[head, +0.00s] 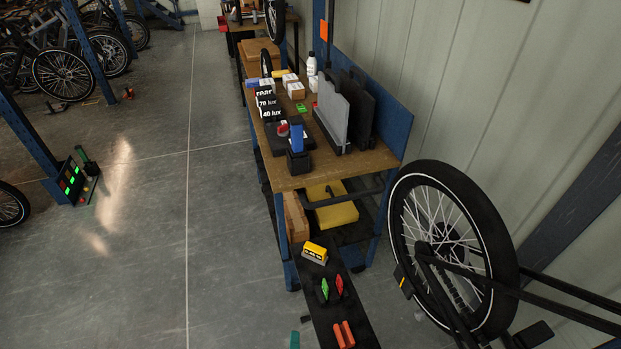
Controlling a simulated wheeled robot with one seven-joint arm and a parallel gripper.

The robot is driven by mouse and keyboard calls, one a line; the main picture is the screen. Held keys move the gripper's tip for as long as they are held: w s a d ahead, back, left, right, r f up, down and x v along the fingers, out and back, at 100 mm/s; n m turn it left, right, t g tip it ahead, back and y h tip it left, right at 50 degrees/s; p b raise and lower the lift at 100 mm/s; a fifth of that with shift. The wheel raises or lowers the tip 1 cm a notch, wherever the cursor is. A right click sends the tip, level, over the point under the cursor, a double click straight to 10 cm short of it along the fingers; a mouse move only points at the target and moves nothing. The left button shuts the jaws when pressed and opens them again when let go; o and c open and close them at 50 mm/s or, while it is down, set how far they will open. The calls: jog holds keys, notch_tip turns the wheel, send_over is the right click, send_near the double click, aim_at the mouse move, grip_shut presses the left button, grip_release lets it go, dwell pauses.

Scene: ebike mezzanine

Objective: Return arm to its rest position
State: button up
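My gripper and arm do not show clearly anywhere in the head view, so I cannot see the arm's pose or whether the gripper holds anything. The workbench (330,172) with a wooden top stands along the wall in the middle of the view. On it are a black sign with white lettering (268,104), a blue upright item on a black base (297,150), a grey panel (331,110), several small boxes and a white bottle (312,64).
A narrow black board (327,305) in front of the bench carries a yellow block (314,252) and green, red and orange items. A bicycle wheel (450,250) stands at the right. A panel with green lights (72,180) is at the left. Grey floor (150,240) is open at centre left.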

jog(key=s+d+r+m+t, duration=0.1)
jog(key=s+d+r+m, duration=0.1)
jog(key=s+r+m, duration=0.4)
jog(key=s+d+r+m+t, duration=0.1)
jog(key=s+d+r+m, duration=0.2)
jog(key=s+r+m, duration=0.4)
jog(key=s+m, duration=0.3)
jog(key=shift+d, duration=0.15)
